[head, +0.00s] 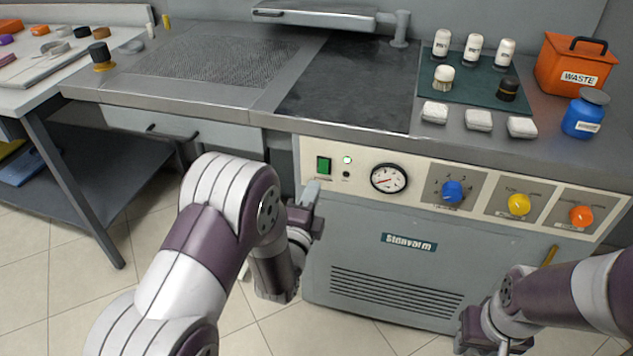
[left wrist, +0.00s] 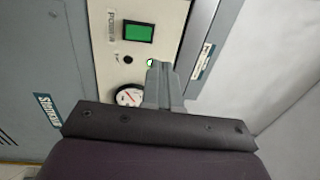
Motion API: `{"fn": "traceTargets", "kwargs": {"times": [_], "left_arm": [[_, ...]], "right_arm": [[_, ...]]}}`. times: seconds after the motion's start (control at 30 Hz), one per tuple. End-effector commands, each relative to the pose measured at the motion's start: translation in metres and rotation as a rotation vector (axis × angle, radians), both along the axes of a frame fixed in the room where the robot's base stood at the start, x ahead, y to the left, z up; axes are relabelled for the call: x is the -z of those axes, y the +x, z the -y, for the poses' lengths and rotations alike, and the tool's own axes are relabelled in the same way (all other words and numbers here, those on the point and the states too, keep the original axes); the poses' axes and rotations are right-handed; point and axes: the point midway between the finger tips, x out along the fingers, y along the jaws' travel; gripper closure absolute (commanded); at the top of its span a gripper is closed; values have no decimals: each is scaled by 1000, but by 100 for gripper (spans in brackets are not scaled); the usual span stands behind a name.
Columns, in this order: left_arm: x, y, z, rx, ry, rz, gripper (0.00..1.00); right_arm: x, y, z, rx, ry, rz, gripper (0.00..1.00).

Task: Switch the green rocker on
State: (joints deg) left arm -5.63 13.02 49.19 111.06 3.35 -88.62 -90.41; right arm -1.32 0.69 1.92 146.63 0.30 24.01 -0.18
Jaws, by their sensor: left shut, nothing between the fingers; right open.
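The green rocker (head: 323,165) is set in the cream control panel (head: 365,166), near its left end. A small round lamp (head: 347,160) beside it is lit pale green. My left gripper (head: 311,190) is shut and empty, just below and in front of the rocker in the head view. In the left wrist view the rocker (left wrist: 138,33) shows above and left of the shut fingertips (left wrist: 158,66), which look apart from it and partly cover the lamp. My right gripper (head: 480,340) is low at the right, away from the panel; its fingers are hard to make out.
A pressure gauge (head: 389,178), a blue knob (head: 453,192), a yellow knob (head: 519,205) and an orange knob (head: 581,216) line the panel. Bottles, white blocks and an orange waste bin (head: 575,66) stand on the counter above. The floor in front is clear.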

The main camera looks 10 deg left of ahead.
Motion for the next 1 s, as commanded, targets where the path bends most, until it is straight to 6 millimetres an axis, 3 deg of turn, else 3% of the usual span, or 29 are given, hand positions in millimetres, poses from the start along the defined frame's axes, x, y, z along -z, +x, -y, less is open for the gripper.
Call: {"fn": "traceTargets", "kwargs": {"times": [0.13, 0.3, 0.87, 0.93, 1.0], "left_arm": [[-5, -26, -1, 1, 0, 0, 100], [-7, -41, -2, 0, 0, 1, 100], [-7, -44, -2, 1, -15, -1, 100], [5, -43, -2, 6, -101, -60, 100], [44, -49, -1, -6, -267, -258, 100]], "right_arm": [[-5, 0, 0, 0, 0, 0, 57], [-6, 0, 0, 0, 0, 0, 57], [-6, 0, 0, 0, 0, 0, 57], [-6, 0, 0, 0, 0, 0, 57], [-6, 0, 0, 0, 0, 0, 57]]}}
